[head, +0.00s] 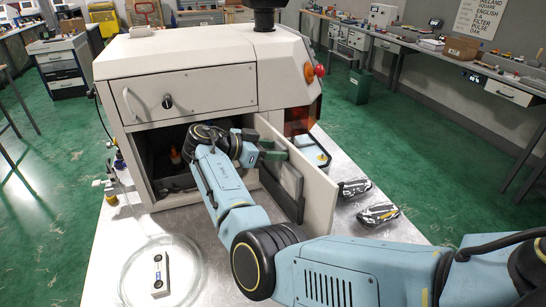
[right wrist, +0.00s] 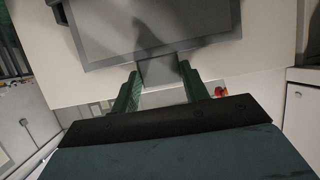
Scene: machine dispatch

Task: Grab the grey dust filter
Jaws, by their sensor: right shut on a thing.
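The grey dust filter (head: 291,181) is a flat grey panel at the inner face of the machine's open door (head: 318,195). In the right wrist view the filter (right wrist: 115,32) fills the top middle, with a small grey tab at its lower edge. My right gripper (head: 272,154) reaches in between the machine and the door. Its two green fingers in the right wrist view (right wrist: 159,73) are shut on the tab, one on each side. The filter is against the door or very close to it; I cannot tell which. My left gripper is out of view.
The beige machine (head: 190,60) stands on a metal table (head: 225,265), with its dark lower compartment open. A clear round dish (head: 195,285) holds a small white device (head: 160,272). Two silvery packets (head: 378,214) lie right of the door. A red button (head: 319,70) sticks out above.

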